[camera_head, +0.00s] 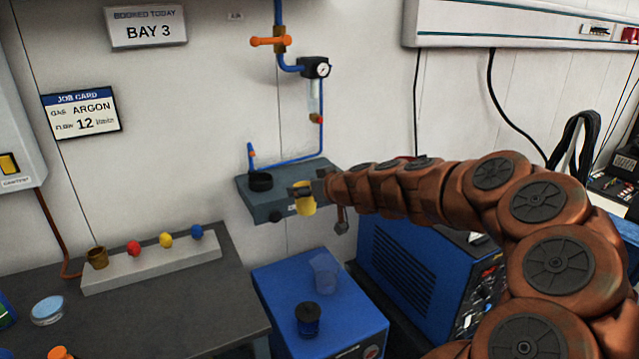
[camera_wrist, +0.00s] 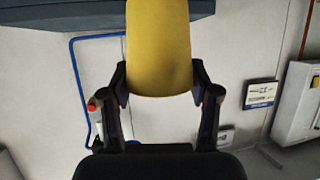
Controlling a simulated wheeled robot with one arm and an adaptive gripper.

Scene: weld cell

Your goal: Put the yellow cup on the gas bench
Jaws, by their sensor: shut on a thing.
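The yellow cup (camera_head: 307,206) is in my gripper (camera_head: 306,189), which is shut on it. In the wrist view the cup (camera_wrist: 160,45) sits between the two dark fingers (camera_wrist: 161,88), and its upper end in that picture is cut off. The gas bench, taken to be the small grey-blue wall shelf (camera_head: 258,201) under the blue gas pipe, bears a black ring-like holder (camera_head: 260,181). In the head view the cup overlaps the shelf's front right part; I cannot tell whether it touches it. The shelf's underside or edge (camera_wrist: 60,12) shows in the wrist view.
A blue pipe with a gauge (camera_head: 315,67) and orange valve handle (camera_head: 268,41) runs above the shelf. Below are a blue box (camera_head: 270,290) bearing a clear cup (camera_head: 325,273) and dark jar (camera_head: 308,319), and a blue welder (camera_head: 400,262). A dark table (camera_head: 190,300) stands left.

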